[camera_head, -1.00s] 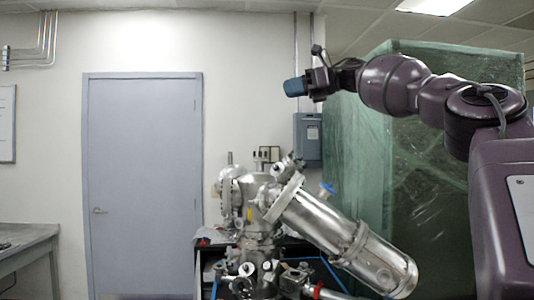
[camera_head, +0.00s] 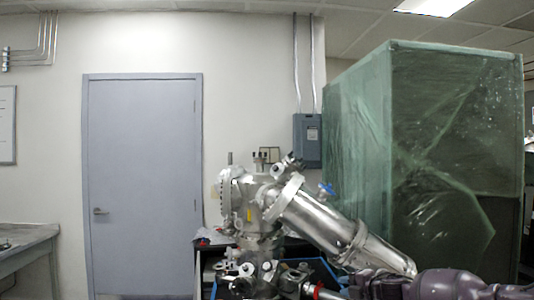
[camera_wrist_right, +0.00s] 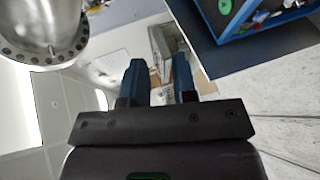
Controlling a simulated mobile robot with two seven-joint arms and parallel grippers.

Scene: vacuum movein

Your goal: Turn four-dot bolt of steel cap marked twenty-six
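A shiny steel vacuum assembly (camera_head: 258,205) stands at the centre of the head view, with a large tilted cylinder (camera_head: 335,232) reaching down to the right. I cannot read a twenty-six marking or pick out a four-dot bolt. In the right wrist view, a round steel flange (camera_wrist_right: 72,45) with a ring of holes is at upper left, apart from my fingers. My right gripper (camera_wrist_right: 160,82) has two blue fingers with a gap between them and nothing in it. In the head view its arm lies low at right, in front of the cylinder's lower end. My left gripper is out of view.
A blue-edged tray (camera_head: 327,275) sits below the assembly; a blue bin with small items (camera_wrist_right: 268,18) shows in the wrist view. A green film-wrapped box (camera_head: 455,130) stands at right. A bench (camera_head: 28,240) is at left, a closed door (camera_head: 143,180) behind.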

